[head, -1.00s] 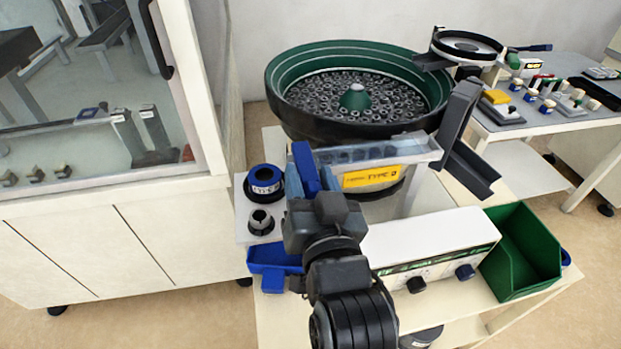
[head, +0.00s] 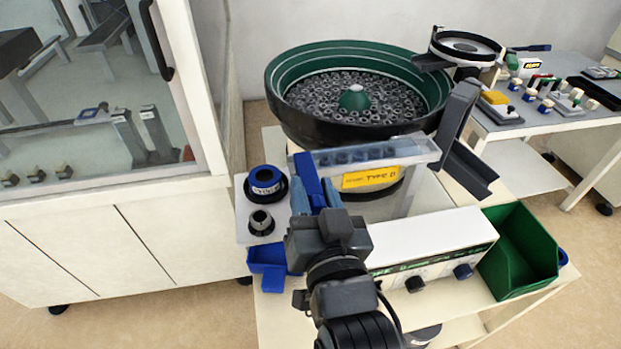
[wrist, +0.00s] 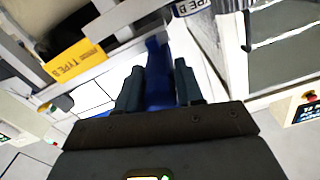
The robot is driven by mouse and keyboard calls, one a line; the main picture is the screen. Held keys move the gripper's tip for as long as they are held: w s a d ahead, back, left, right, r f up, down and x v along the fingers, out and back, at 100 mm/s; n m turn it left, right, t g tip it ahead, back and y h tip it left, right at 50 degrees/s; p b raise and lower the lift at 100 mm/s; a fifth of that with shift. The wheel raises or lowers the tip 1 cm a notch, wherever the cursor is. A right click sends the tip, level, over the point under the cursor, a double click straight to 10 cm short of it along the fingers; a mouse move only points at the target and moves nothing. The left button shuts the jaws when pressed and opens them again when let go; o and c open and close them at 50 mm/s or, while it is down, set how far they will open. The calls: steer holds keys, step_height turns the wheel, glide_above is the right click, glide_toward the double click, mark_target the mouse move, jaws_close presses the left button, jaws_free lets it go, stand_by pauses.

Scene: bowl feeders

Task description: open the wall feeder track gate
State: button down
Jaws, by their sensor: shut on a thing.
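The wall feeder track (head: 410,152) has a clear cover, with several dark parts inside, and a yellow TYPE B label (head: 370,178). A blue bar, which looks like the gate (head: 308,178), stands at the left end of the track. My gripper (head: 318,195) is around the blue bar, shut on it, seen from behind. In the wrist view, the blue gate (wrist: 158,92) lies between the two dark fingers of my gripper (wrist: 158,84). Its far end runs on past the fingertips. My wrist hides the near end of the gate in the head view.
A green bowl (head: 280,82) full of small parts stands behind the track. A white control box (head: 430,245) and a green bin (head: 520,252) are to the right. A grey plate with blue and black rings (head: 265,182) and a small blue tray (head: 268,262) are to the left.

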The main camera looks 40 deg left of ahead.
steer(key=shift+s+d, duration=0.3)
steer(key=shift+d, duration=0.1)
steer(key=c, duration=0.8)
jaws_free()
steer(key=shift+b+v, duration=0.3)
steer(key=shift+v, duration=3.55)
